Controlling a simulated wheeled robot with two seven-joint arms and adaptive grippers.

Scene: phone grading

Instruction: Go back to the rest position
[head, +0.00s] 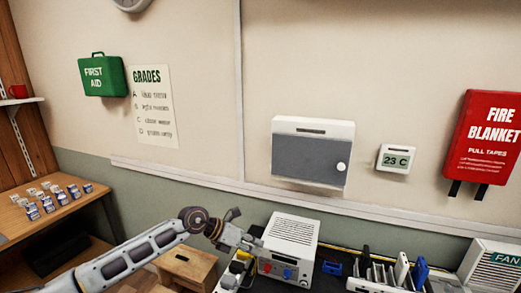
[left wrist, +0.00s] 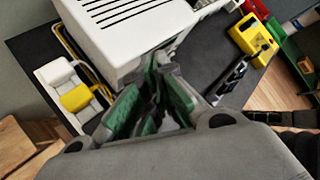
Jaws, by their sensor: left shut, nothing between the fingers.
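My left arm reaches in from the lower left in the head view. Its gripper (head: 256,243) is at the left side of a white vented box (head: 290,238) with red and blue knobs on its front. In the left wrist view the green-padded fingers (left wrist: 160,68) are shut with nothing between them. Their tips are close to the vented box (left wrist: 120,25); I cannot tell whether they touch it. My right gripper is not in view.
A black rack (head: 385,278) with upright phones stands right of the box. A yellow device (left wrist: 252,38) and white and yellow blocks (left wrist: 75,97) lie near the gripper. A wooden stool (head: 187,265) is below the arm. The wall carries a grey cabinet (head: 308,160).

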